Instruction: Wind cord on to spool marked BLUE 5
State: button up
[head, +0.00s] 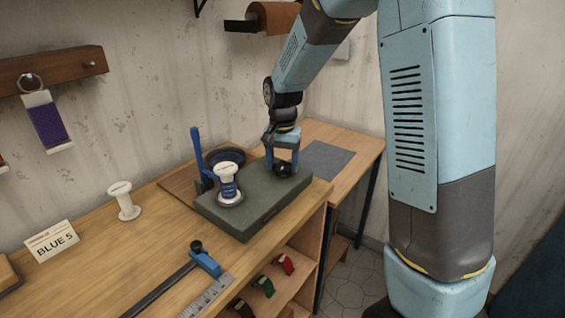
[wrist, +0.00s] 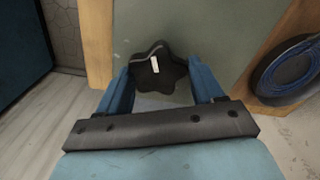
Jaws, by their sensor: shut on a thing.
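A grey-green winder block (head: 250,222) sits on the bench. A white spool (head: 228,173) stands upright on its left part, with blue around its middle; I cannot tell cord from label. My gripper (head: 281,172) points down at the block's right part, shut on a black knob (head: 284,169). In the wrist view the star-shaped knob (wrist: 158,72), with a white mark, sits between my blue fingers (wrist: 160,88). A dark dish behind the block holds blue cord (wrist: 285,72). A card reading BLUE 5 (head: 53,243) stands at the left.
A second white spool (head: 124,201) stands bare on the bench. A blue lever (head: 197,150) rises beside the block. A ruler (head: 208,298) and a blue-and-black tool (head: 205,263) lie in front. A grey mat (head: 328,160) lies at the right.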

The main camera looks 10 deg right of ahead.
aim_at(283, 165)
jog(key=shift+w+d+m, duration=0.1)
jog(key=shift+m, duration=0.2)
jog(key=o, duration=1)
jog(key=shift+o, duration=0.2)
notch_tip(283, 165, up, 14)
jog(key=shift+f, duration=0.15)
